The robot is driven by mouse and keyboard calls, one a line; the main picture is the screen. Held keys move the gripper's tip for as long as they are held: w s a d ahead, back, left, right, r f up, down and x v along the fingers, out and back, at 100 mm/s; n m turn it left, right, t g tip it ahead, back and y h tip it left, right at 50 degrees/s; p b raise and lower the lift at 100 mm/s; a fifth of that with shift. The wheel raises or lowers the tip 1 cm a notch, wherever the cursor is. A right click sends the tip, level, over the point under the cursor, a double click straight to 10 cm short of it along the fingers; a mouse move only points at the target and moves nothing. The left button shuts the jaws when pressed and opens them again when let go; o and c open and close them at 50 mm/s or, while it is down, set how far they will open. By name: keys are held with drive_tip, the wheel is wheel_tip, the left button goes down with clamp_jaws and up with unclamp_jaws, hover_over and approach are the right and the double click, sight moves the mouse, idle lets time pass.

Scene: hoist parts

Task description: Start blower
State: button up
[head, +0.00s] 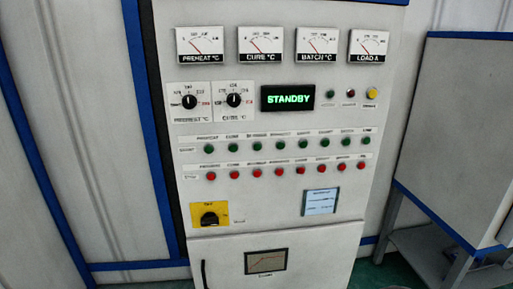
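A white control panel (260,209) fills the middle of the head view. It has a row of several green buttons (280,145) with small labels above them. Below is a row of several red buttons (279,172) with labels above them. The labels are small and blurred, and I cannot tell which button is the blower's. The display (288,98) reads STANDBY in green letters. My gripper is not in view, and nothing blocks the panel.
Four dial meters, among them a preheat meter (200,45), line the panel's top. Two black knobs (189,101) sit below left. A yellow-plated rotary switch (210,215) is at lower left. A grey cabinet on a stand (450,140) is at right.

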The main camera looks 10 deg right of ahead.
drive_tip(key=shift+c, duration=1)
